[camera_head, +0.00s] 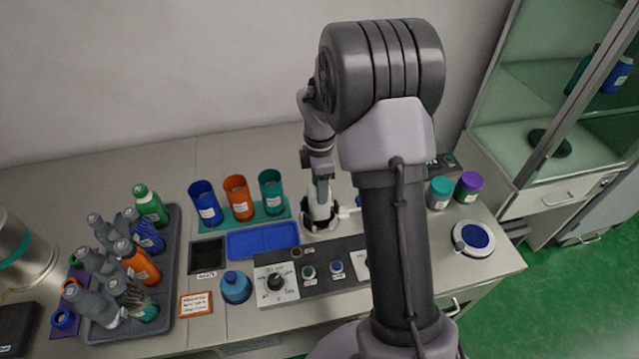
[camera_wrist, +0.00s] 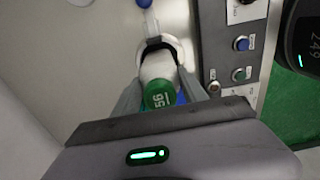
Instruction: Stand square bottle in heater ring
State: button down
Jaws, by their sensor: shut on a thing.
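My gripper (camera_wrist: 160,82) is shut on a bottle with a white body (camera_wrist: 158,66) and a green cap (camera_wrist: 159,95) bearing pale markings, seen from above in the wrist view. The bottle's pale body (camera_head: 319,203) also shows below my gripper (camera_head: 318,184) in the head view, looking roughly upright. A dark collar-like ring (camera_wrist: 154,43) lies just beyond the body, over a white round base (camera_wrist: 175,47). A dark base (camera_head: 317,224) shows at the bottle's foot in the head view. The bottle's underside is hidden, so I cannot tell whether it is seated in the ring.
A control panel (camera_head: 318,283) with knobs and buttons lies in front of the bottle. Blue, orange and teal cups (camera_head: 238,197) stand to the left, behind a blue tray (camera_head: 262,240). A dark crate (camera_head: 171,237) holds several bottles. My arm hides part of the bench.

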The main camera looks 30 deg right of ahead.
jog(key=shift+f+b, duration=0.5)
jog(key=shift+f, duration=0.6)
jog(key=shift+c, duration=0.2)
grip_release()
jog(key=shift+r, duration=0.1)
notch_tip(320, 180, up, 9)
jog(key=p, duration=0.8)
jog(key=shift+p, duration=0.4)
